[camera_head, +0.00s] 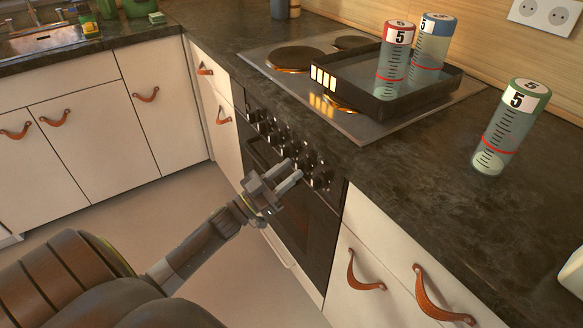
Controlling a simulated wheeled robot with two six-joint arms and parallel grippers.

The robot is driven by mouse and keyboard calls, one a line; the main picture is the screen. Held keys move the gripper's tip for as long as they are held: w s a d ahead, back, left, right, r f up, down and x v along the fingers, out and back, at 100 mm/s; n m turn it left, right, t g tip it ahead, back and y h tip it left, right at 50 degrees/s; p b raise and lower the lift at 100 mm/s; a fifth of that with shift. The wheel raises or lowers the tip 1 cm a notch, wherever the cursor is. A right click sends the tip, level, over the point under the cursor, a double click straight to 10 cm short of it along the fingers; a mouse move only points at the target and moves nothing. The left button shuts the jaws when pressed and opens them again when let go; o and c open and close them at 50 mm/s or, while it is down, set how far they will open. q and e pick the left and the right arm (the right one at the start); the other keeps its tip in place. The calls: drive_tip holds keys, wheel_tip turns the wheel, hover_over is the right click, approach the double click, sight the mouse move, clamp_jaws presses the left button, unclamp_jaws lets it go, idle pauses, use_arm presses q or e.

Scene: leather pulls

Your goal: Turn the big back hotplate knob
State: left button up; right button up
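A row of dark hotplate knobs (279,138) runs along the top of the oven front, below the counter edge. I cannot tell from markings which knob is the big back one. My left gripper (293,171) is in front of the right part of this row, its two fingers pointing at the knobs with a gap between them. It looks empty, and I cannot tell whether a fingertip touches a knob. The hotplate (256,57) is set in the dark counter, with round plates (297,58) at its back left. My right gripper is not in view.
A black tray (440,92) sits on the hotplate, holding a red-labelled (394,62) and a blue-labelled cylinder (431,50). A green-labelled cylinder (509,128) stands on the counter at right. Leather pulls (365,270) stick out from cabinet fronts beside the oven. The floor is clear.

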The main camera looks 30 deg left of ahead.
use_arm(q)
drive_tip(key=shift+x, duration=0.8)
clamp_jaws()
